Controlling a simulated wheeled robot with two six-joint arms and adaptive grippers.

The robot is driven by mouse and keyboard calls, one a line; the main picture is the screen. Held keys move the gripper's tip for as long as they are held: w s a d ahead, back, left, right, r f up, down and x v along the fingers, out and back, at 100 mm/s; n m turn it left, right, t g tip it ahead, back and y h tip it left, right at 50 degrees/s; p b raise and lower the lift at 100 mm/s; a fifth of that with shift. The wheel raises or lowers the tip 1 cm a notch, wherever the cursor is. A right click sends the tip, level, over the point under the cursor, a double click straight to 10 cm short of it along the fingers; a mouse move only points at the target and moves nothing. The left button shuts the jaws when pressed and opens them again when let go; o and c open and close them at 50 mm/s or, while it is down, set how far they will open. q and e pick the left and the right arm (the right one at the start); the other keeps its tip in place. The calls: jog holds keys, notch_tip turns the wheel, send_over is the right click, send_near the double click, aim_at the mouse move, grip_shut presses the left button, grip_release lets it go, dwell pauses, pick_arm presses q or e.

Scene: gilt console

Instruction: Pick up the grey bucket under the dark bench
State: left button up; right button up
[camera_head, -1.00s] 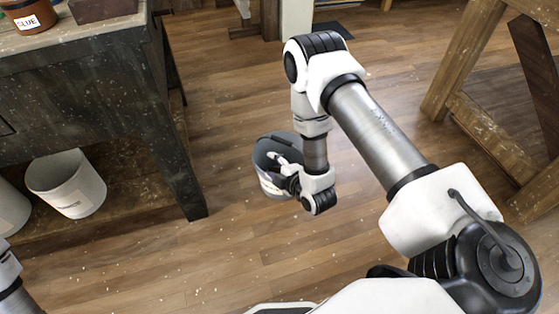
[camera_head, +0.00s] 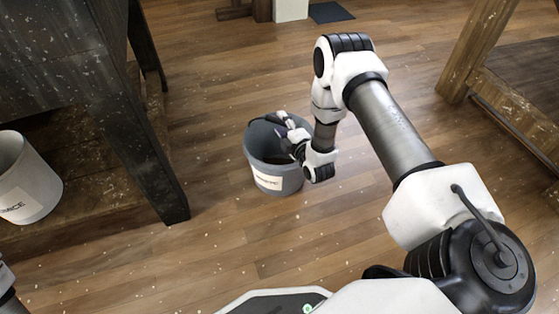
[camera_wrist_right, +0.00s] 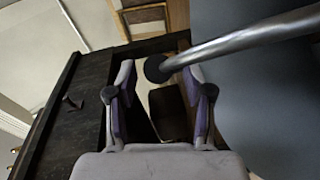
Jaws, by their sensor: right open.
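A grey bucket (camera_head: 262,147) with a pale label stands upright on the wooden floor, to the right of the dark bench (camera_head: 128,140) rather than beneath it. My right gripper (camera_head: 284,128) is at the bucket's top opening and hides part of the rim and inside. In the right wrist view my right gripper (camera_wrist_right: 160,78) is open. A grey rod, seemingly the bucket's handle (camera_wrist_right: 235,46), reaches from the upper right to between the fingertips, ending in a dark round tip. Whether the fingers touch it I cannot tell. My left gripper is out of view.
A white bucket (camera_head: 27,185) with a label stands on the bench's low shelf at the left. A wooden frame (camera_head: 474,50) stands at the right. A dark mat (camera_head: 331,12) lies at the back. Floor around the grey bucket is clear.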

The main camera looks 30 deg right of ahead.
jog(key=shift+w+d+f, duration=0.1)
jog(key=shift+w+f, duration=0.05)
jog(key=shift+w, duration=0.6)
grip_shut()
jog(key=shift+r, duration=0.2)
